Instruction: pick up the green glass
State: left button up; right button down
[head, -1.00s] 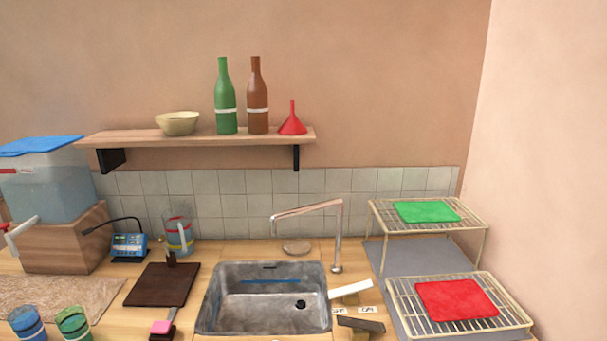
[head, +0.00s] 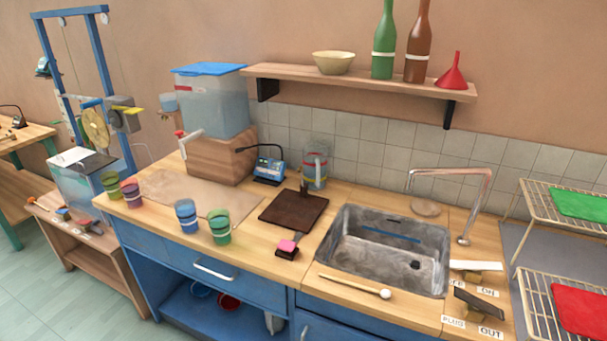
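A green glass (head: 219,227) stands upright on the wooden counter near its front edge, with darker bands around it. A blue glass (head: 187,216) stands just left of it. Farther left on the counter are a red glass (head: 131,193) and an olive-green glass (head: 111,185), close together. Neither of my grippers shows in the head view.
A dark board (head: 293,208), a pink-topped block (head: 287,247) and the metal sink (head: 390,245) lie right of the green glass. A mallet (head: 355,286) lies before the sink. A water tank (head: 212,103) stands on a wooden block behind.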

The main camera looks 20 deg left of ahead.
aim_at(218, 219)
jog(key=u, duration=1.3)
